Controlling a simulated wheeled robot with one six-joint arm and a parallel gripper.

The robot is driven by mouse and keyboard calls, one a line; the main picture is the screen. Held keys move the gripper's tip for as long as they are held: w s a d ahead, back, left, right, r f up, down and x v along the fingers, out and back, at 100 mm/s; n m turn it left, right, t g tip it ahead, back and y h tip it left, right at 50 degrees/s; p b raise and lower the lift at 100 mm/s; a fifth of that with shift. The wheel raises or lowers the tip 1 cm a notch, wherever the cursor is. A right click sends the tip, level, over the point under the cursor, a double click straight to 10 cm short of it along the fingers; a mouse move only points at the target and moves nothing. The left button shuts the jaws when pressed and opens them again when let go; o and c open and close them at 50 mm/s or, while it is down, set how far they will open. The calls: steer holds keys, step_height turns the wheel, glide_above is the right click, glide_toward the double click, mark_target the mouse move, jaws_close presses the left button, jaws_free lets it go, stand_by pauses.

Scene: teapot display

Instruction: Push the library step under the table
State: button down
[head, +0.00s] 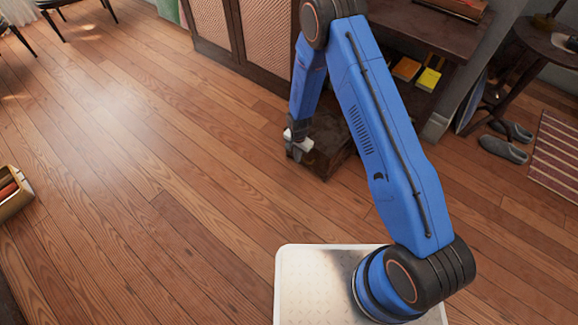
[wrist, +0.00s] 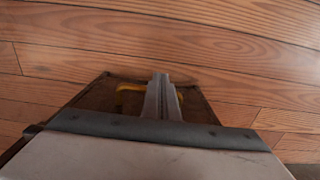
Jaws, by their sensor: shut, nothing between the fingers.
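The library step (head: 334,158) is a low dark wooden block on the floor, partly hidden behind my blue arm in the head view. My gripper (head: 296,155) points down at the left end of the step, close to it; I cannot tell whether they touch. In the wrist view my gripper (wrist: 163,92) is shut and empty, in front of a dark brown surface, likely the step (wrist: 97,96), with a yellow mark on it. The dark wooden table (head: 425,22) stands behind and right of the step, partly hidden by my arm.
A cabinet with woven doors (head: 268,30) stands left of the table. Books (head: 429,80) lie low under the table. Grey slippers (head: 503,149) and a striped rug (head: 556,160) lie at right. A box (head: 14,192) is at far left.

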steer(key=w+d, duration=1.3)
steer(key=w, duration=0.4)
steer(key=shift+d, duration=0.2)
